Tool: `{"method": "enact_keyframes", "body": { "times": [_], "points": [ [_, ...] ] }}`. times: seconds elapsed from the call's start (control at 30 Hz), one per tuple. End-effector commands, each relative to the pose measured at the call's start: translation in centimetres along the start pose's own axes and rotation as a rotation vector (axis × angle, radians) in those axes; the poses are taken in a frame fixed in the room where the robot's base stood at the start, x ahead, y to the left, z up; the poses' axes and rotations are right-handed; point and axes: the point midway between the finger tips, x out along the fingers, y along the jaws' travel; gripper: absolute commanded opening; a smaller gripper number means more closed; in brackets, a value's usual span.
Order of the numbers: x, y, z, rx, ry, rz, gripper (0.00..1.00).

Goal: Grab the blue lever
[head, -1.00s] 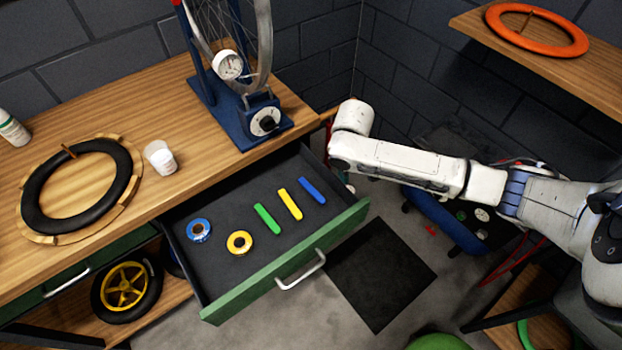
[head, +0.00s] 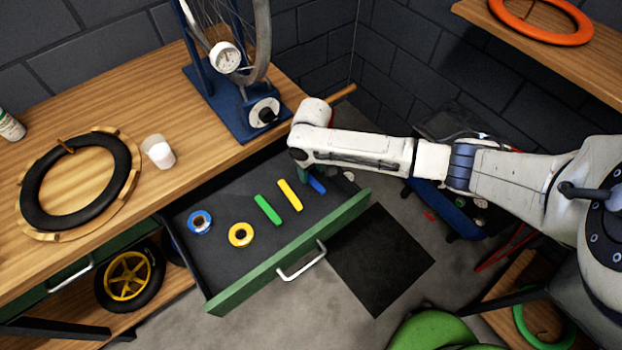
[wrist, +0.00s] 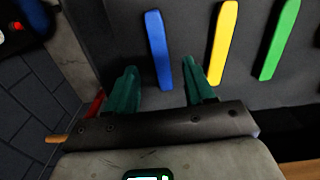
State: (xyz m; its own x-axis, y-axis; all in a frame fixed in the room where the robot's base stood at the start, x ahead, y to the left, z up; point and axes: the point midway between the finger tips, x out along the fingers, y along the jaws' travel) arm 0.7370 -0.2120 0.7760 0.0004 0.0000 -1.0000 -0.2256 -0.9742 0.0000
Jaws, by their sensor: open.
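The blue lever (wrist: 158,50) lies flat in the open drawer (head: 228,285), at the right end of a row of levers in the head view. Only part of the blue lever (head: 317,186) shows there, beside my wrist. In the wrist view my gripper (wrist: 160,82) is open and empty. Its two green fingers point toward the lever, and the lever's near end lies between the fingertips. I cannot tell how high the fingers are above it.
A yellow lever (head: 290,195) and a green lever (head: 267,209) lie close beside it. A blue ring (head: 200,222) and a yellow ring (head: 241,234) lie left in the drawer. The workbench (head: 95,105) and wheel stand (head: 235,115) rise behind.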

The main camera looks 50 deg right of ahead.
Motion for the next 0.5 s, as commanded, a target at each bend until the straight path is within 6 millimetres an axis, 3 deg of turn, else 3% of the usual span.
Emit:
{"method": "enact_keyframes", "body": {
  "times": [0.23, 0.5],
  "points": [
    [3.3, -0.1, 0.3, 0.001, -0.002, 0.000, 0.53],
    [3.8, -0.1, 0.3, 0.000, -0.001, 0.000, 0.53]
  ]
}}
